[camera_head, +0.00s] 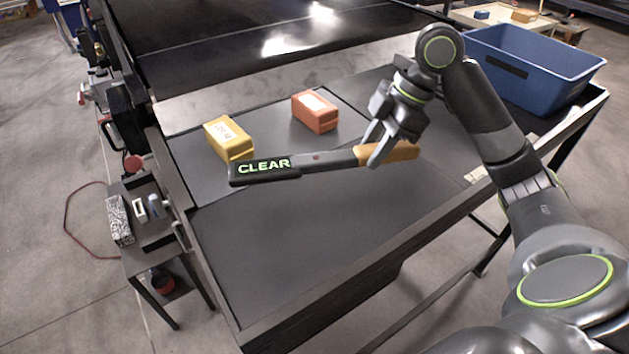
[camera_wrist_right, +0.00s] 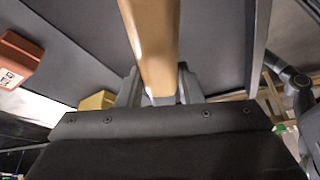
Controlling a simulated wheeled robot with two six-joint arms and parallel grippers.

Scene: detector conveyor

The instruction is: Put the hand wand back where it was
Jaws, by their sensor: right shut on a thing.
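The hand wand (camera_head: 325,161) is a long dark bar with a lit green "CLEAR" display at its left end and a tan handle at its right end. My right gripper (camera_head: 378,150) is shut on the tan handle and holds the wand level over the dark table. In the right wrist view the tan handle (camera_wrist_right: 152,45) runs up between the fingers (camera_wrist_right: 160,88). I cannot tell how far the wand is above the surface. My left gripper is not in view.
A yellow box (camera_head: 228,138) and an orange box (camera_head: 314,112) sit on the dark table (camera_head: 300,260) behind the wand. A blue bin (camera_head: 530,75) stands at the back right. A small side stand (camera_head: 150,240) with small items is at the left. The table's front is clear.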

